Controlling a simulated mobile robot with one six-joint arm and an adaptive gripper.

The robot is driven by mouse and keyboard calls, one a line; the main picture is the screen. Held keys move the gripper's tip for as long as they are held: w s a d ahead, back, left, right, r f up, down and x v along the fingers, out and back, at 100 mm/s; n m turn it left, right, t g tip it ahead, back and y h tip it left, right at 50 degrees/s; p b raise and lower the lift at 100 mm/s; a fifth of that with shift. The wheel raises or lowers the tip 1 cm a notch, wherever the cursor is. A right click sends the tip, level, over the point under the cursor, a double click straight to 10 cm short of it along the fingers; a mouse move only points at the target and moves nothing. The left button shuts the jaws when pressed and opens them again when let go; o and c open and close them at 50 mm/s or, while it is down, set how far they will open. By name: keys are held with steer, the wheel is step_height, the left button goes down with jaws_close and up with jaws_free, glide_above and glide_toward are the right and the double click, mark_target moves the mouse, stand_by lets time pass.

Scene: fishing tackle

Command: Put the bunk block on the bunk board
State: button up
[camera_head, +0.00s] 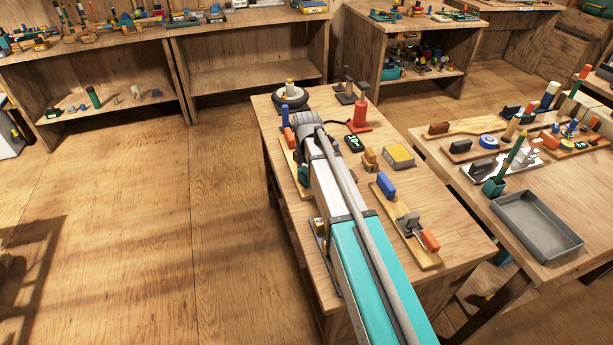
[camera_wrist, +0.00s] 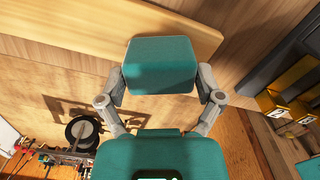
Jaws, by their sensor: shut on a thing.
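In the wrist view a teal block with rounded edges, which I take for the bunk block (camera_wrist: 160,64), sits between the two grey fingers of my gripper (camera_wrist: 160,80). The fingers press on its left and right sides. A pale wooden plank (camera_wrist: 60,22) runs behind and above the block; I cannot tell whether it is the bunk board or whether the block touches it. In the head view my arm hides the gripper and most of a narrow wooden board on the table's left side. A small teal piece (camera_head: 303,175) shows beside my arm there.
A second table at right holds a grey tray (camera_head: 572,248). Floor at left is clear.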

mark_target(307, 171)
steer(key=shift+f, duration=0.15)
steer(key=o, duration=0.9)
steer(key=shift+o, duration=0.2)
step_height(307, 171, up, 12)
steer(key=p, duration=1.2)
steer(key=shift+s+d, duration=0.1)
steer(key=shift+s, duration=0.05)
stand_by(0.5)
